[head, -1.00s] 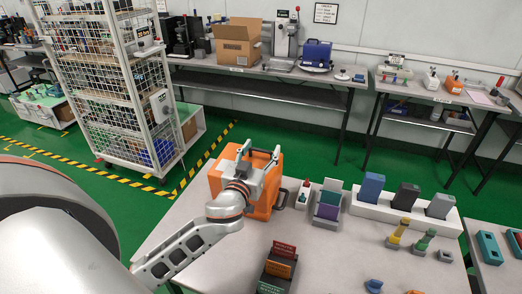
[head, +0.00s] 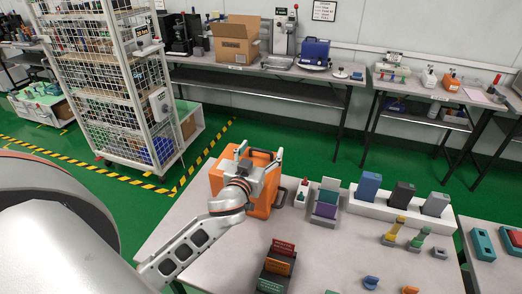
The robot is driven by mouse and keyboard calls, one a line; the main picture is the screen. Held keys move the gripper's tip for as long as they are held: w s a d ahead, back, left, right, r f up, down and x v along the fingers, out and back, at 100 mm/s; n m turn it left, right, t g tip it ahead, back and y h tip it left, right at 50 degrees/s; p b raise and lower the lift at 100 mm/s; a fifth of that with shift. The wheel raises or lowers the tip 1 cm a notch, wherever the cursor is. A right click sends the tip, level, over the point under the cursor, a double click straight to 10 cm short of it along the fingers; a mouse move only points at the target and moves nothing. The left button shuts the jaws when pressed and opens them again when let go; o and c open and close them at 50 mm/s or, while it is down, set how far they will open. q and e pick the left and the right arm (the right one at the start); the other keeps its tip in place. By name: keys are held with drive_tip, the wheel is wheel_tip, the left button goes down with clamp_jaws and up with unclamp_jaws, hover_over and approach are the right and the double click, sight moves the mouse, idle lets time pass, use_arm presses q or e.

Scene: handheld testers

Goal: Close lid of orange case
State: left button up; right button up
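The orange case (head: 268,202) stands at the far left corner of the near table, its orange faces showing on both sides of my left arm. A dark handle shows at its right side. My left gripper (head: 259,158) is over the case's top, with its two fingers spread apart and nothing visible between them. The gripper and wrist hide much of the case, so I cannot tell how far the lid is open or whether the fingers touch it. My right gripper is not in view.
On the near table (head: 215,264), a card holder (head: 277,268), handheld testers in a white stand (head: 400,208) and small colored parts sit right of the case. A wire cage rack (head: 115,90) stands behind on the left. Green floor lies between the tables.

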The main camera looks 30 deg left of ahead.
use_arm(q)
drive_tip(key=f+v, duration=0.1)
drive_tip(key=v, duration=1.1)
drive_tip(key=shift+r, duration=0.45)
